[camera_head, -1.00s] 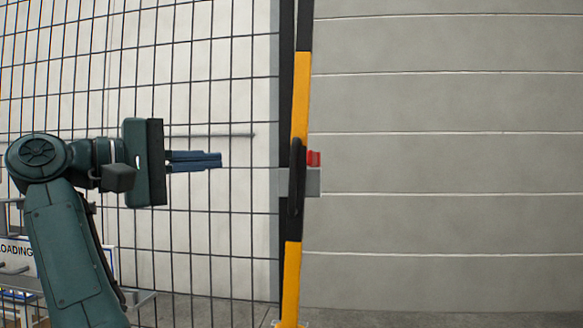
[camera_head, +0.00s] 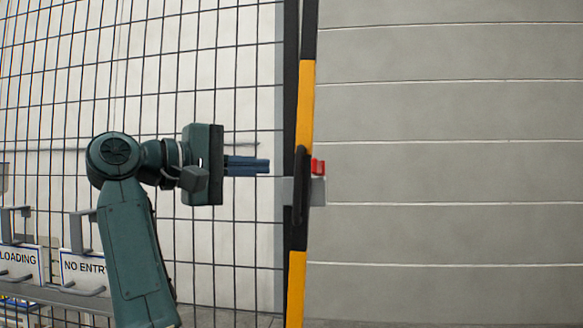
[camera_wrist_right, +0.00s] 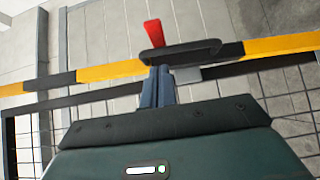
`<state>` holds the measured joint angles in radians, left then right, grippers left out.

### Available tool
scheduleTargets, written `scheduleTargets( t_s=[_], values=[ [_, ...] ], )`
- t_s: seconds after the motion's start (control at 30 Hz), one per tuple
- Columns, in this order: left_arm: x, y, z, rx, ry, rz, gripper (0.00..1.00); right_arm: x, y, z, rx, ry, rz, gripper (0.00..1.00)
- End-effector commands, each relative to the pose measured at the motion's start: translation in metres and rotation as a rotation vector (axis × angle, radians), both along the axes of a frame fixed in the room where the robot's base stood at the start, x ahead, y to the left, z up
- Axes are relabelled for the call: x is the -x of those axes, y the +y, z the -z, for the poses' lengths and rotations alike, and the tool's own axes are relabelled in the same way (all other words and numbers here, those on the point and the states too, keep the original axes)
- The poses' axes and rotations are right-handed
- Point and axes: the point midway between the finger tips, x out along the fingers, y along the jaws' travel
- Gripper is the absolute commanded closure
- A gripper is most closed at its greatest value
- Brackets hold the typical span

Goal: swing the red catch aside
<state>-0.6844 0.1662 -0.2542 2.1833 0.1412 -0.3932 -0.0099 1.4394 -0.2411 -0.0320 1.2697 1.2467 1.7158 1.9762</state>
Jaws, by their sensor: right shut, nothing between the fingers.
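The red catch (camera_head: 318,166) is a small red piece on a grey block (camera_head: 318,190) at the right side of the yellow-and-black post. In the right wrist view the red catch (camera_wrist_right: 154,33) sticks out beyond a black handle (camera_wrist_right: 180,52). The black handle (camera_head: 300,185) also shows upright on the post in the head view. My right gripper (camera_head: 268,166) is shut and empty, with its blue fingers pointing right at about the catch's height. In the head view its tips are left of the post, apart from the catch. My left gripper is not in view.
The yellow-and-black post (camera_head: 304,105) stands between my gripper and the catch in the head view. Wire mesh (camera_head: 215,80) spans the left. Signs, one reading NO ENTRY (camera_head: 84,268), hang at the lower left. A plain grey wall (camera_head: 450,160) fills the right.

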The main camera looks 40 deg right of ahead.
Motion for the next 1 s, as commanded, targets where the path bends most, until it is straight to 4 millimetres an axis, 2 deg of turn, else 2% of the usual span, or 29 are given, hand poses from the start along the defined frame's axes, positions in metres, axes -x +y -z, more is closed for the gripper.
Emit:
scheduleTargets(
  t_s=[0.03,0.13,0.3,0.5,1.0],
  values=[
    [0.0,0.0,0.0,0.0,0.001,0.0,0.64,0.002,-0.012,0.0,-0.001,0.0,0.005,1.0],
    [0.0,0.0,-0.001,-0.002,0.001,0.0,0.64,0.004,-0.031,0.0,0.001,-0.002,0.005,1.0],
    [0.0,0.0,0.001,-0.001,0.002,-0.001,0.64,0.024,-0.044,0.0,0.0,-0.002,0.002,1.0],
    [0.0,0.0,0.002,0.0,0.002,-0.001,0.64,0.034,-0.052,0.0,0.0,0.001,0.001,1.0],
    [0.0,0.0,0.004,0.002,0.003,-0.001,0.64,0.039,-0.056,0.001,-0.001,-0.001,-0.001,1.0]
  ],
)
